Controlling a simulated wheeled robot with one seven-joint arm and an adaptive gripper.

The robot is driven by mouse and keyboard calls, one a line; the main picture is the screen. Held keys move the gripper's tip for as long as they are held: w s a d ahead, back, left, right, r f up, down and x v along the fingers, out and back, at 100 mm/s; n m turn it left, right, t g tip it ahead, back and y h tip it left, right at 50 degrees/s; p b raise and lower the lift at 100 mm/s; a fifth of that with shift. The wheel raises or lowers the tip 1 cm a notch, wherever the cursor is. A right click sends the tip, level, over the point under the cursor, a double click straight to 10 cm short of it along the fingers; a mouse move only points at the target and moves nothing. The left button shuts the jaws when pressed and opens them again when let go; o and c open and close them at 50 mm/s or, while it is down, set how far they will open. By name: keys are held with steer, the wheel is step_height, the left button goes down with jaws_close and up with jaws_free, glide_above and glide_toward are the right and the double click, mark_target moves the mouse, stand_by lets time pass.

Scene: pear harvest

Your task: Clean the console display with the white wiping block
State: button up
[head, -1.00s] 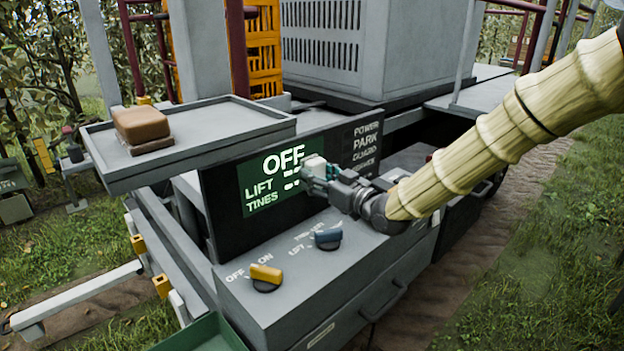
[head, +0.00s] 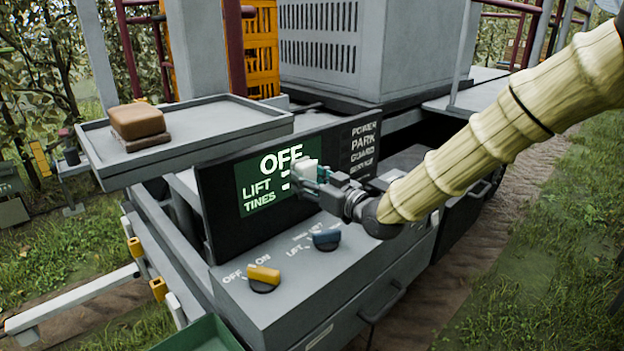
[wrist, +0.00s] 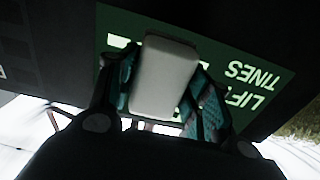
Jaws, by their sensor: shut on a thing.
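The console display (head: 262,188) is a green panel reading OFF, LIFT and TINES on a dark upright board. My gripper (head: 308,178) is in front of the display's right part and hides some of its text. It is shut on the white wiping block (head: 306,167). In the wrist view the white block (wrist: 166,78) sits between my gripper's two teal fingers (wrist: 165,95), with the green display (wrist: 262,62) behind it. The block is at or very near the screen; I cannot tell if it touches.
A brown block (head: 138,122) lies on a grey tray (head: 215,120) at upper left. A green bin (head: 200,335) is at the bottom.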

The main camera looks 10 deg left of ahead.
mark_target(255, 193)
steer(key=shift+s+a+b, duration=0.55)
steer(key=shift+s+a, duration=0.75)
steer(key=shift+s, duration=0.4)
steer(key=shift+s+a+b, duration=0.6)
steer(key=shift+s+a, duration=0.75)
steer(key=shift+s, duration=0.3)
steer(key=shift+s+a+b, duration=0.55)
steer(key=shift+s+a, duration=0.75)
steer(key=shift+s, duration=0.4)
steer(key=shift+d, duration=0.1)
steer(key=shift+b+v, duration=0.35)
steer(key=shift+v, duration=2.6)
steer(key=shift+s, duration=0.1)
steer(key=v, duration=0.3)
steer(key=shift+r, duration=0.15)
